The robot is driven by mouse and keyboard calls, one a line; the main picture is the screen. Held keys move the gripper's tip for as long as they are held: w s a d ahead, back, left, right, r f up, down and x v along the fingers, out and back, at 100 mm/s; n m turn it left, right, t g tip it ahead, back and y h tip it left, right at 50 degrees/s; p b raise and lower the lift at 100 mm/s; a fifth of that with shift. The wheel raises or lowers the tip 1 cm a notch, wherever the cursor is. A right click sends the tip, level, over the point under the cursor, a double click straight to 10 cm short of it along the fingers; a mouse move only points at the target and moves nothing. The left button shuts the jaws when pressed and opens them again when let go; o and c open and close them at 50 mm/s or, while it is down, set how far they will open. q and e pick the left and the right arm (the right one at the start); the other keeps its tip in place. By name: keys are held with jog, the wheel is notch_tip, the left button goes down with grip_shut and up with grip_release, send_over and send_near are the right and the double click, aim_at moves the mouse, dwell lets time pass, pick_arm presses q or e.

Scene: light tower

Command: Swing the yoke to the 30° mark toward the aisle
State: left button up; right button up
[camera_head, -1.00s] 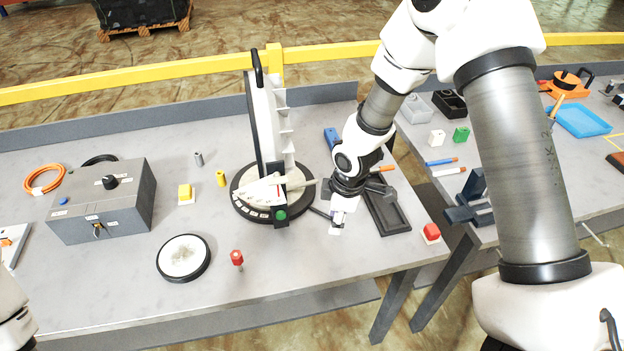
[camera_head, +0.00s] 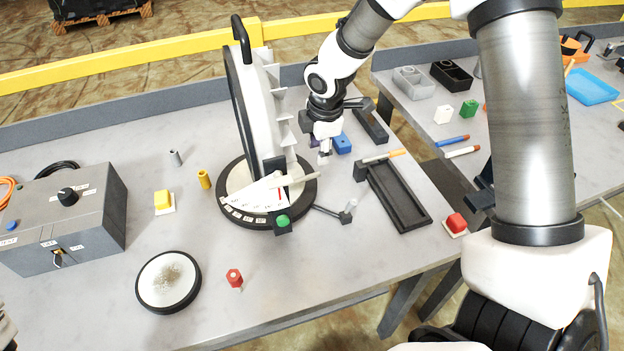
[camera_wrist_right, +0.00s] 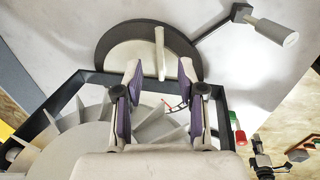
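The lamp unit stands on a round black base (camera_head: 229,209) with a pale marked dial (camera_head: 255,201). Its tall white head (camera_head: 259,110) has fins on the right side and a black yoke frame (camera_head: 235,75); the frame also shows in the right wrist view (camera_wrist_right: 72,88). A pale bar (camera_head: 304,181) sticks out over the dial's right side. A green knob (camera_head: 283,221) sits at the front. My right gripper (camera_head: 324,158) is just right of the finned side, fingers pointing down. Exact dial reading is illegible.
A dark lever with a grey knob (camera_head: 348,211) reaches right from the base. A grey control box (camera_head: 70,225) and a round white disc (camera_head: 168,281) are left.

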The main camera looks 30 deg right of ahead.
aim_at(315, 174)
jog(key=f, duration=0.3)
jog(key=w+f, duration=0.1)
jog(key=f, duration=0.3)
jog(key=w+f+b, duration=0.1)
jog(key=f, duration=0.2)
jog(key=shift+w+d+f, duration=0.15)
jog(key=shift+f, duration=0.05)
jog(key=shift+r, duration=0.15)
jog(key=shift+c, duration=1.3)
grip_shut()
